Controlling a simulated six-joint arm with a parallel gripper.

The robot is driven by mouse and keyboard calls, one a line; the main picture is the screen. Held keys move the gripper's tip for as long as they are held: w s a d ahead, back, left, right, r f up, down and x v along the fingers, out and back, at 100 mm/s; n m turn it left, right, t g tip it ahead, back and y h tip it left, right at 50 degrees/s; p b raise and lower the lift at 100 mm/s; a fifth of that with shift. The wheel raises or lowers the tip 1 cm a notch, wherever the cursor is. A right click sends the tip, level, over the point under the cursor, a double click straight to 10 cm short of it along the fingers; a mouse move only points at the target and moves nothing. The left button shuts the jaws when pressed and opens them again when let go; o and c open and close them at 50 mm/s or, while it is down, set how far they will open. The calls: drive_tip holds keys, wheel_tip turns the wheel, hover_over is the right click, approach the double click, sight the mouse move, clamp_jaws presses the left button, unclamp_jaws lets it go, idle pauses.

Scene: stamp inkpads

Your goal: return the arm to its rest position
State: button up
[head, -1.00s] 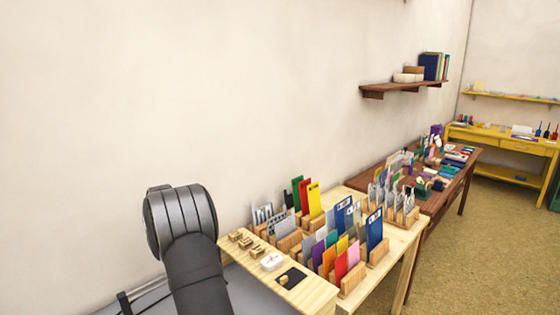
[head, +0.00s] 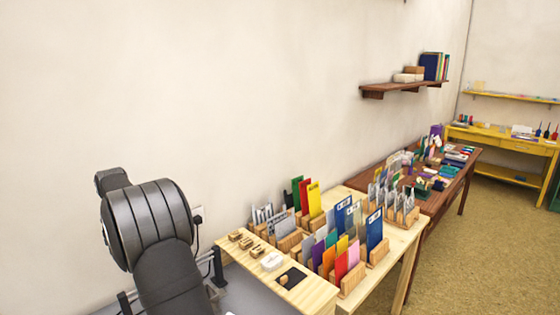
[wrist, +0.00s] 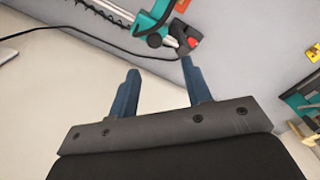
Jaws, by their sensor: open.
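My gripper (wrist: 158,80) shows in the wrist view with two blue fingers set well apart, open and with nothing between them. It is in free air. A grey surface and a pale wall or floor area show beyond it. In the head view my dark arm stands at the lower left, left of the light wooden table (head: 318,296). The gripper itself cannot be made out in the head view.
The table holds wooden racks of coloured cards (head: 345,262), small wooden stamps (head: 246,243), a white item (head: 272,261) and a black pad (head: 291,278). A teal hedge trimmer (wrist: 150,22) with a black cable lies beyond the fingers. A brown shelf (head: 385,90) is on the wall.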

wheel_tip(320, 180, up, 9)
idle(0.3)
drive_tip(key=shift+c, duration=0.3)
clamp_jaws()
drive_tip(key=s+a+f+n+t+h, duration=0.1)
drive_tip(key=s+f+n+t+h, duration=0.5)
drive_tip(key=s+f+n, duration=0.8)
drive_tip(key=w+d+f+m+t, duration=0.1)
drive_tip(key=w+d+f+m, duration=0.2)
drive_tip(key=w+d+f, duration=0.2)
drive_tip(key=shift+w+d+f+y, duration=0.15)
drive_tip(key=shift+d+f+y, duration=0.4)
drive_tip(key=shift+f, duration=0.8)
